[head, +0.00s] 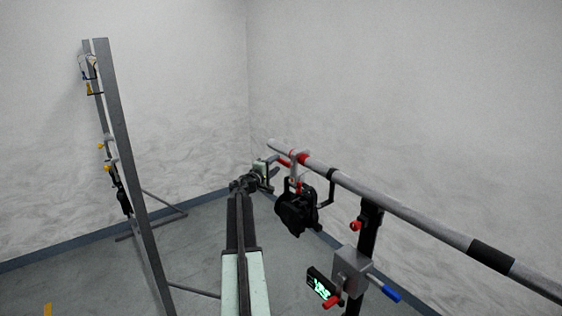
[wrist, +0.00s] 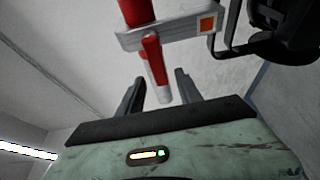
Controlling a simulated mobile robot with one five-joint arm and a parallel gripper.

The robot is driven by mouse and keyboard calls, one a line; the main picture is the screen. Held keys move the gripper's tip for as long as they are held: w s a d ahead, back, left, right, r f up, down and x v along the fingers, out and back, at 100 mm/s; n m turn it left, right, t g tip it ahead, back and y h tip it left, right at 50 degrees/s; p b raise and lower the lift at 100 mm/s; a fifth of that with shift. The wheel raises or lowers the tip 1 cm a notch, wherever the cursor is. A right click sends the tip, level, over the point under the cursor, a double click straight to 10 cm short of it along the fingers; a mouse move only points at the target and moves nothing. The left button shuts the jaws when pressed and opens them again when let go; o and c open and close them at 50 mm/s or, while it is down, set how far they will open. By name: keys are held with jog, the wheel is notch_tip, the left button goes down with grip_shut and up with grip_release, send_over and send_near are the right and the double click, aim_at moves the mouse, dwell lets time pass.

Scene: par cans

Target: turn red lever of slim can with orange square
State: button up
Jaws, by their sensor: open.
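In the wrist view a grey clamp plate (wrist: 172,32) carries an orange square (wrist: 207,24). A red lever (wrist: 152,58) with a pale lower end hangs from this plate. My gripper (wrist: 155,88) is open, and the lever's lower end shows between its two fingers; I cannot tell whether they touch it. Part of a black can (wrist: 288,28) shows at the upper right. In the head view my gripper (head: 270,167) is just left of the red clamp parts (head: 299,157) on the pole. The black can (head: 296,212) hangs below them. The orange square is too small to make out there.
A grey pole (head: 415,218) with black bands runs toward the right front. A grey box (head: 351,268) with a blue handle (head: 384,289), red knobs and a lit green display (head: 321,285) sits under it. An upright grey frame (head: 125,160) stands at left.

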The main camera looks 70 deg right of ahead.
aim_at(279, 161)
jog(key=d, duration=0.4)
jog(key=shift+s+d, duration=0.2)
jog(key=shift+s, duration=0.15)
grip_shut()
dwell(0.9)
